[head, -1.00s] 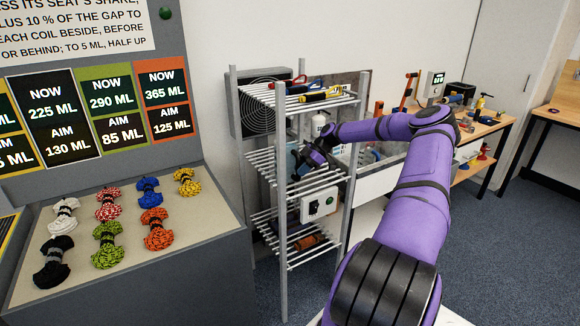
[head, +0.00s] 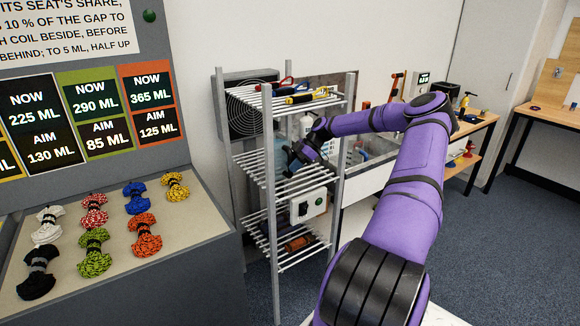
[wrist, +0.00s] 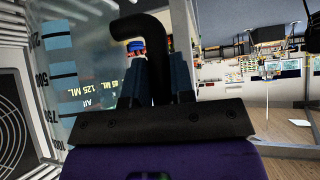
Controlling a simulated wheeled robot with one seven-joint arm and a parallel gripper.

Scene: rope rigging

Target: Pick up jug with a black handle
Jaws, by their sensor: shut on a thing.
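The jug (wrist: 58,75) is clear and bluish, with black volume marks, and fills the left of the wrist view. Its black hooked handle (wrist: 152,35) runs down between the two fingers of my gripper (wrist: 160,75). The gripper is shut on that handle. In the head view my gripper (head: 302,156) is at the middle level of the metal wire rack (head: 268,200). The jug is hard to make out there, and I cannot tell whether its base touches the shelf.
Tools (head: 305,97) lie on the rack's top shelf, close above my arm. A white box (head: 308,207) sits on a shelf below. A sloped panel (head: 205,215) with several rope coils stands at left. A workbench (head: 470,128) is behind at right. Blue floor is clear at right.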

